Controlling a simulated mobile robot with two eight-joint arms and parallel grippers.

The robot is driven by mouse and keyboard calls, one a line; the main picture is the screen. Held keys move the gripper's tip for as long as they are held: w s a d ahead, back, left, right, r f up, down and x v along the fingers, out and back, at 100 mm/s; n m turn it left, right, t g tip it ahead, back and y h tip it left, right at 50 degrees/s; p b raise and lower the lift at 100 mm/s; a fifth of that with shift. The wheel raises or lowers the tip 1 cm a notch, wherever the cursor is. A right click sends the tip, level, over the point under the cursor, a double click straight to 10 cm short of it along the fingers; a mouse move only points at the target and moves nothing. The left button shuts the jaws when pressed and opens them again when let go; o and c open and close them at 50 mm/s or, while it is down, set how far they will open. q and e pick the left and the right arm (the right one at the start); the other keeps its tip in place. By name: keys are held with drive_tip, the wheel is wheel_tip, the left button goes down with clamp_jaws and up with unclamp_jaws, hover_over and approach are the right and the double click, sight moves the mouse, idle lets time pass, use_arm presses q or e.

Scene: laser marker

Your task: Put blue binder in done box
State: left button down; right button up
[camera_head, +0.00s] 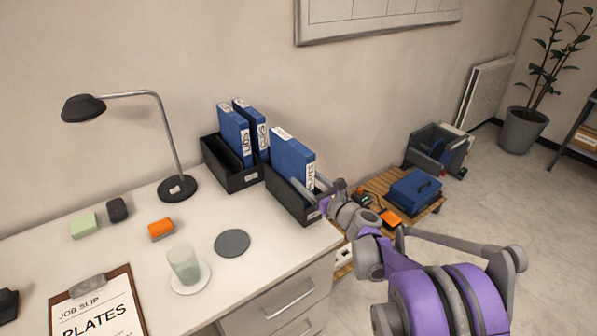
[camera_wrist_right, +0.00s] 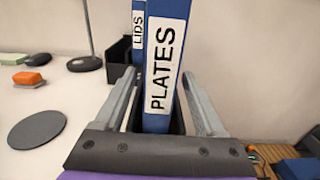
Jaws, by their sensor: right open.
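A blue binder (camera_head: 290,158) labelled PLATES stands upright in the right-hand black box (camera_head: 292,202) at the back right of the desk. In the right wrist view the PLATES binder (camera_wrist_right: 165,60) stands between the fingers of my right gripper (camera_wrist_right: 160,82). The gripper (camera_head: 310,186) is open, with one finger on each side of the binder's lower spine and gaps visible. Two more blue binders, one labelled LIDS (camera_head: 234,130) and another (camera_head: 252,125), stand in the left-hand black box (camera_head: 245,180). I see no "done" label on either box. My left gripper is not in view.
A desk lamp (camera_head: 176,188) stands left of the boxes. A grey disc (camera_head: 232,243), a cup (camera_head: 184,262), an orange block (camera_head: 160,229) and a job slip reading PLATES (camera_head: 100,310) lie on the desk. A blue case (camera_head: 414,192) sits on a pallet on the floor at right.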

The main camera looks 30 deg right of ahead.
drive_tip(key=s, duration=0.6)
drive_tip(key=shift+s+d, duration=0.15)
drive_tip(key=shift+d, duration=0.1)
drive_tip(key=s+a+f+n+g+y, duration=0.1)
drive_tip(key=s+a+f+n+g, duration=0.15)
drive_tip(key=a+n, duration=0.4)
drive_tip(key=s+a+f+n+g+y, duration=0.1)
drive_tip(key=s+a+n+g+y, duration=0.15)
drive_tip(key=s+a+n, duration=0.35)
drive_tip(key=s+a+f+n+g+y, duration=0.1)
drive_tip(key=a+f+n+g, duration=0.15)
drive_tip(key=a+n, duration=0.4)
drive_tip(key=s+a+f+n+g+h, duration=0.1)
drive_tip(key=s+f+n+g+h, duration=0.1)
drive_tip(key=s+n, duration=0.6)
drive_tip(key=s+a+f+n+g+h, duration=0.1)
drive_tip(key=s+f+n+g+h, duration=0.2)
drive_tip(key=s+n, duration=0.5)
wheel_tip(320, 180, down, 2)
drive_tip(key=s+g, duration=0.1)
drive_tip(key=s, duration=0.2)
drive_tip(key=shift+a+h, duration=0.35)
drive_tip(key=shift+a, duration=0.05)
drive_tip(key=shift+c, duration=0.3)
